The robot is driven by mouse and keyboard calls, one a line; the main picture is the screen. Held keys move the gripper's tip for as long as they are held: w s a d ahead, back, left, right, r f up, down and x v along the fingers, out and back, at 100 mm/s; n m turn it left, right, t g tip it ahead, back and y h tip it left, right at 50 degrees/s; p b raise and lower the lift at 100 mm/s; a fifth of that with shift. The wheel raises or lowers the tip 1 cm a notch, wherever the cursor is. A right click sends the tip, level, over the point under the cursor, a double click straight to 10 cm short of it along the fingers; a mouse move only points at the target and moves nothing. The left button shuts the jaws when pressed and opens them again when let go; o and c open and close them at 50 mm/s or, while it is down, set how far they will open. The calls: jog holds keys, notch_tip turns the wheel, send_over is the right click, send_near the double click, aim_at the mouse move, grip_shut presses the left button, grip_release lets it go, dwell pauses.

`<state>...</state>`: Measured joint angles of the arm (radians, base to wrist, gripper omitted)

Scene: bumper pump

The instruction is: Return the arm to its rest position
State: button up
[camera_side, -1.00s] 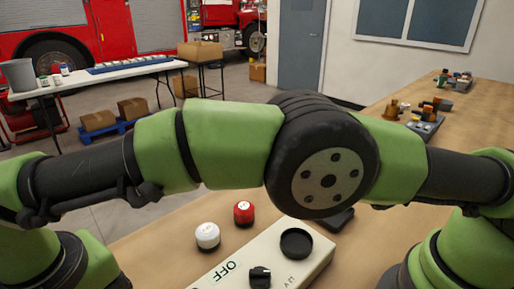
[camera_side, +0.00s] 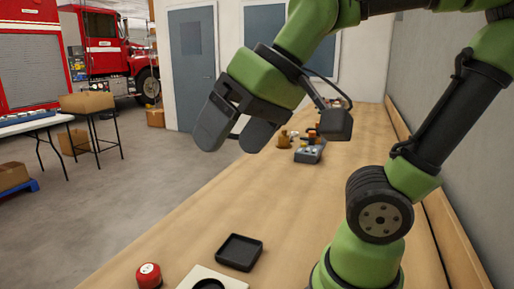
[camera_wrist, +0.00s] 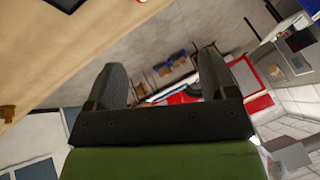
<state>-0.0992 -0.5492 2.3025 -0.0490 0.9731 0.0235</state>
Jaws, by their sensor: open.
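My gripper (camera_side: 233,137) is raised above the workbench (camera_side: 215,205) in the side view, its two dark fingers spread and empty. In the wrist view my gripper (camera_wrist: 162,82) shows its fingers apart with nothing between them. A red round button (camera_side: 148,277) sits at the bottom of the side view. Beside it is the corner of a pale box (camera_side: 232,283) with a black round recess, mostly cut off by the frame. A black square tray (camera_side: 239,252) lies just behind the box. My gripper is well clear of all of them.
Small gadgets (camera_side: 309,152) stand farther back on the bench. A wall runs along the right. A folding table (camera_side: 35,122), a stool with a cardboard box (camera_side: 87,102) and a red truck (camera_side: 106,45) are at the left. The bench middle is clear.

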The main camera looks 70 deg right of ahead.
jog(key=shift+m+t, duration=0.4)
jog(key=shift+t, duration=0.1)
jog(key=s, duration=0.1)
jog(key=s+d+f, duration=0.1)
jog(key=s+f, duration=0.1)
jog(key=shift+s+d, duration=0.1)
jog(key=shift+d, duration=0.2)
dwell(0.5)
